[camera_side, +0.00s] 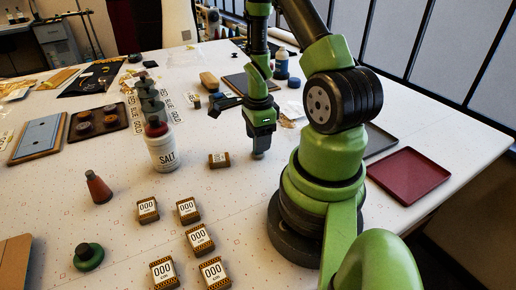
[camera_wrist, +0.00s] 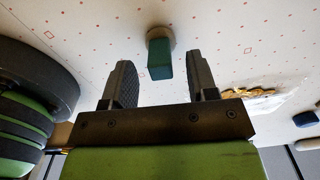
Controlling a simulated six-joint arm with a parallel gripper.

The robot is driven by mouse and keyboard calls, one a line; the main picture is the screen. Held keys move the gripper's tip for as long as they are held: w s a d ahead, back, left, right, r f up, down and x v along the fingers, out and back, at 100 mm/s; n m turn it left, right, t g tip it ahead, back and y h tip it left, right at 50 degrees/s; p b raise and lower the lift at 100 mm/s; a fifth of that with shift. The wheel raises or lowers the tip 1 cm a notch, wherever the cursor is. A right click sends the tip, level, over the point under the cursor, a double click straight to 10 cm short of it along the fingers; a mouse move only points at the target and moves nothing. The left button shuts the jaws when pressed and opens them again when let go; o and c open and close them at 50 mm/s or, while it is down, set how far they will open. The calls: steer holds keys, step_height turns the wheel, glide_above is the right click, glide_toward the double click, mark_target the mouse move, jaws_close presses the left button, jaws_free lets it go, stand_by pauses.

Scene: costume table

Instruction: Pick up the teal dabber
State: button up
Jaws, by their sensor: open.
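The teal dabber (camera_wrist: 159,60) shows in the wrist view, a teal block-shaped handle with a round tan end. It stands out beyond my gripper (camera_wrist: 159,74), lined up with the gap between the two dark fingers. The fingers are open with white table between them, and neither is seen touching the dabber. In the side view my gripper (camera_side: 259,151) points down close above the table, right of a small brown labelled block. I cannot clearly make out the dabber there; the gripper may hide it.
Several labelled blocks (camera_side: 195,239) lie nearer the camera. A maroon tray (camera_side: 408,176) lies at the right.

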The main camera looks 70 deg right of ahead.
steer(key=shift+f, duration=1.55)
jaws_close()
steer(key=shift+r, duration=0.15)
